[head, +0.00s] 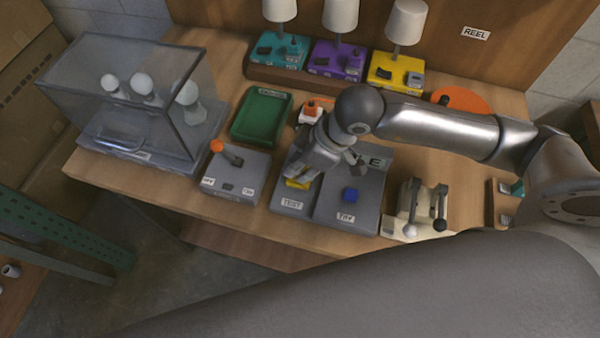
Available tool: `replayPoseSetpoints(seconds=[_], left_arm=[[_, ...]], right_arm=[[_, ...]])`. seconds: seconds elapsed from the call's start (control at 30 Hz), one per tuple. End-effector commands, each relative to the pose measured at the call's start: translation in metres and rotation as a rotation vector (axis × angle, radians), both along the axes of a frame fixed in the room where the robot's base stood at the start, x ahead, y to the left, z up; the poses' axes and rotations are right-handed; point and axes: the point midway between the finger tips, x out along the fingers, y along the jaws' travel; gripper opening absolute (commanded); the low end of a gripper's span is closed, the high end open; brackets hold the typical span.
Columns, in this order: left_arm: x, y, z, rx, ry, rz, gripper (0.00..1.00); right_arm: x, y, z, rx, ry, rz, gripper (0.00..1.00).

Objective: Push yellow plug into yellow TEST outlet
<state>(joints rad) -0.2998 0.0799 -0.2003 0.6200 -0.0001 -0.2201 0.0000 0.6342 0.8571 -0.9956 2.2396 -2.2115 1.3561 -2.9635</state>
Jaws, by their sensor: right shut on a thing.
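My right gripper (302,172) reaches in from the right and points down over the left part of the grey board, at the TEST label (292,204). It is shut on the yellow plug, which its fingers mostly hide. A patch of yellow (297,184) shows right below the fingers at the TEST outlet; I cannot tell plug from outlet there, or how deep the plug sits. My left gripper is out of view.
Left are a switch box (235,178) with an orange-knobbed lever, a green tray (262,117) and a clear case (130,95) with bulbs. Levers (425,208) stand right. Teal, purple and yellow lamps (398,70) stand behind.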

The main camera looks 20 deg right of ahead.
Motion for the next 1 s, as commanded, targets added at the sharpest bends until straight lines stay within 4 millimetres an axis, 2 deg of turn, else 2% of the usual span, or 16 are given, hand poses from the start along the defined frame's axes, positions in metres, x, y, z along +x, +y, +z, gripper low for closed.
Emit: replayPoseSetpoints(seconds=[0.37,0.4,0.57,0.87,1.0], left_arm=[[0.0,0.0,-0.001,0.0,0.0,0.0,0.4],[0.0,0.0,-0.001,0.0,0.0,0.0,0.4],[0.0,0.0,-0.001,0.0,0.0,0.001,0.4],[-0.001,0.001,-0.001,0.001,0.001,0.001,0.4],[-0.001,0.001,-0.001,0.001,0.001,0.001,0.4]], right_arm=[[-0.002,-0.001,-0.003,-0.003,0.007,0.001,0.0],[-0.002,-0.001,-0.002,-0.003,0.007,0.001,0.24],[-0.001,0.0,-0.002,-0.002,0.004,0.0,0.45],[0.0,0.0,0.0,0.0,0.001,0.0,0.46],[-0.002,-0.003,0.008,-0.001,-0.002,-0.001,0.46]])
